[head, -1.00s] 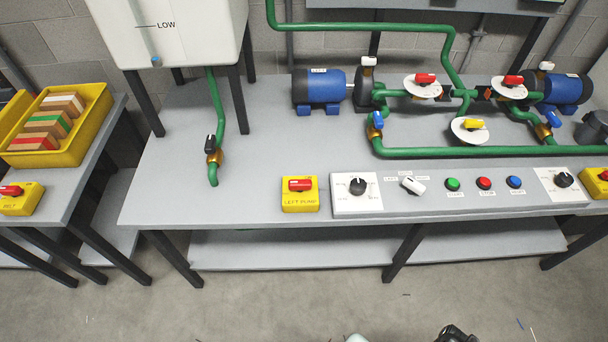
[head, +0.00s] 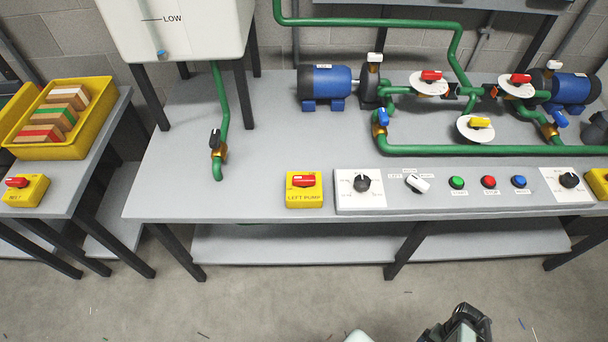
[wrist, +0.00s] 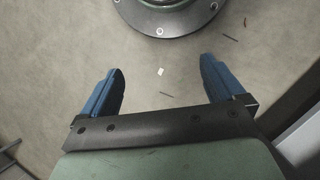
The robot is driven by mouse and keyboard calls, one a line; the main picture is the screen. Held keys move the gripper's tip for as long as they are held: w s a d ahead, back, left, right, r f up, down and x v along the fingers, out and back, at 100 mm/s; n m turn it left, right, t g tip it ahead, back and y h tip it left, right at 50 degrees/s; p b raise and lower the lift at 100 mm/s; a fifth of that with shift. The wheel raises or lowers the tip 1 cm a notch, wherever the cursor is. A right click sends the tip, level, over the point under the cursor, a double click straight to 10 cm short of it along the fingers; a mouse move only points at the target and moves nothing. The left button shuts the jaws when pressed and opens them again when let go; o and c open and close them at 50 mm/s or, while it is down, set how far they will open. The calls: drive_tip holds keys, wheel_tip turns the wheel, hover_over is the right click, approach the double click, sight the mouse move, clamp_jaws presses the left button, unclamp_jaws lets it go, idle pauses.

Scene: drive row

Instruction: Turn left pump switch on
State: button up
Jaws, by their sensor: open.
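The left pump switch is a yellow box (head: 304,198) with a red handle (head: 303,181) on top and a "LEFT PUMP" label. The red handle lies crosswise, roughly parallel to the bench edge. My gripper (wrist: 160,88) shows in the wrist view with its two blue fingers wide apart and nothing between them. It points at the concrete floor. In the head view, part of my arm (head: 462,328) shows at the bottom edge, well in front of the bench and apart from the switch.
A pipe with a black-handled valve (head: 215,140) rises behind left. A similar yellow belt switch (head: 28,192) sits on the left table.

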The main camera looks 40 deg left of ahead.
drive_tip(key=w+a+r+m+t+h, duration=0.15)
drive_tip(key=w+r+t, duration=0.35)
drive_tip(key=w+r, duration=1.05)
drive_tip(key=w+r+t+h, duration=0.2)
drive_tip(key=w+r+t, duration=0.2)
drive_tip(key=w+r, duration=1.15)
drive_tip(key=shift+t+y, duration=0.35)
drive_tip(key=shift+t, duration=0.55)
drive_tip(key=w+a+r, duration=0.2)
drive_tip(key=a, duration=0.1)
drive_tip(key=w+a+r, duration=0.2)
drive_tip(key=a+r, duration=0.1)
drive_tip(key=a, duration=0.1)
drive_tip(key=w+a+r, duration=0.2)
drive_tip(key=a+r, duration=0.1)
drive_tip(key=a, duration=0.1)
drive_tip(key=shift+w+a+r, duration=0.1)
drive_tip(key=shift+a+r, duration=0.15)
drive_tip(key=s+a+r+n, duration=0.1)
drive_tip(key=s+a+n, duration=0.1)
drive_tip(key=a, duration=0.5)
wheel_tip(320, 180, up, 9)
drive_tip(key=n+g+y, duration=0.4)
drive_tip(key=n+g, duration=0.2)
drive_tip(key=n, duration=0.3)
hover_over(304, 178)
wheel_tip(304, 178, down, 14)
drive_tip(key=shift+r, duration=0.1)
drive_tip(key=shift+c, duration=0.4)
